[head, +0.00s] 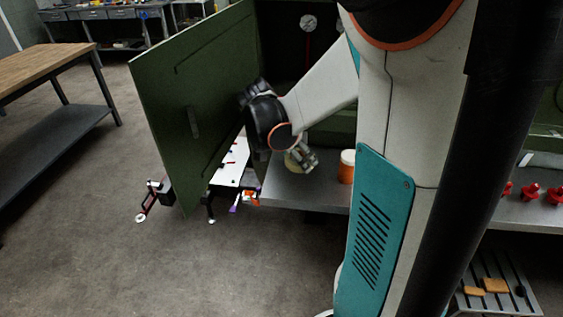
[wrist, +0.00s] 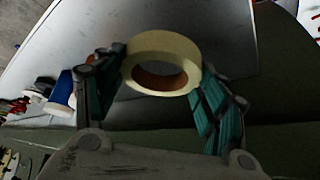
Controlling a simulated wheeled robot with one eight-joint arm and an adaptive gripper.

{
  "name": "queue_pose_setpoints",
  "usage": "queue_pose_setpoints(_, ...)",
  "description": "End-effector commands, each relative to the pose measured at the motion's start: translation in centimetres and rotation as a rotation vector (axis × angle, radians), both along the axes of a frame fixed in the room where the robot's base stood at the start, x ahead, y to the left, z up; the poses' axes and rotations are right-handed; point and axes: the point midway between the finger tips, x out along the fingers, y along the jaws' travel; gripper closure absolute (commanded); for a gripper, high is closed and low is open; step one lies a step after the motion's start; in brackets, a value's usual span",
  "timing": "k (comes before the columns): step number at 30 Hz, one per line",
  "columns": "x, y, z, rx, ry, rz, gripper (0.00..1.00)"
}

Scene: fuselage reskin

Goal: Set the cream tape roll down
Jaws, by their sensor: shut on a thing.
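The cream tape roll (wrist: 163,46) sits between the two fingers of my gripper (wrist: 163,75) in the wrist view. It is a pale ring with a brown inner core. My gripper is shut on it, one finger at each side. In the head view my gripper (head: 300,157) is over the left end of the grey shelf (head: 305,190), and the tape roll (head: 291,162) shows partly beside the fingers. I cannot tell whether the roll touches the surface below. The grey surface (wrist: 200,20) also shows behind the roll in the wrist view.
An orange jar with a white lid (head: 347,167) stands on the shelf right of my gripper. A green panel (head: 185,110) stands at the left. A white board with small items (head: 232,163) lies beside it. Red knobs (head: 530,192) are at far right. Blue and white spools (wrist: 62,88) are left.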

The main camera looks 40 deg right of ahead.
Motion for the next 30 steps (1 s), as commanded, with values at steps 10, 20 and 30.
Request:
queue_pose_setpoints(10,0.0,0.0,-3.4,0.0,0.0,0.0,0.58)
queue_pose_setpoints(20,0.0,0.0,-4.8,0.0,0.0,0.0,0.58)
queue_pose_setpoints(30,0.0,0.0,-5.0,0.0,0.0,0.0,0.14)
